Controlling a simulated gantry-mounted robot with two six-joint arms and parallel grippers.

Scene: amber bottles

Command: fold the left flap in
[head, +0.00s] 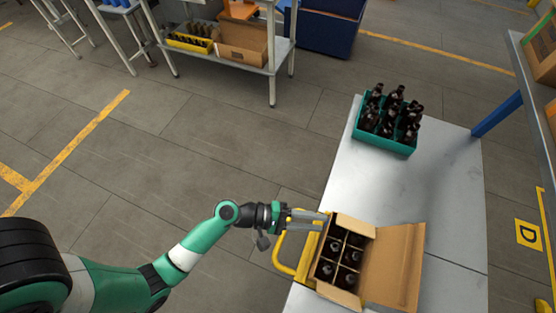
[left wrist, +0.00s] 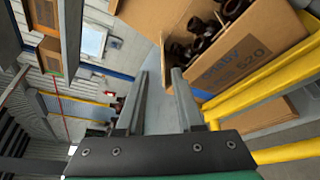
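An open cardboard carton (head: 313,272) stands near the left edge of the grey table. Dark bottles (head: 350,258) stand in its divided compartments. The wide right flap (head: 395,265) is folded outward, and short flaps show at the far end (head: 356,224) and near end (head: 338,297). The left flap cannot be told clearly from the left wall in the head view. My left gripper (head: 326,220) is open and empty by the carton's far left corner. In the left wrist view its fingers (left wrist: 155,75) are apart, with the printed cardboard side (left wrist: 240,60) to their right. My right gripper is out of view.
A yellow rail (head: 281,250) stands beside the carton's left side, close under my left gripper; yellow bars also show in the wrist view (left wrist: 265,85). A teal crate of bottles (head: 372,138) stands at the table's far end. Bare table (head: 410,185) lies between crate and carton.

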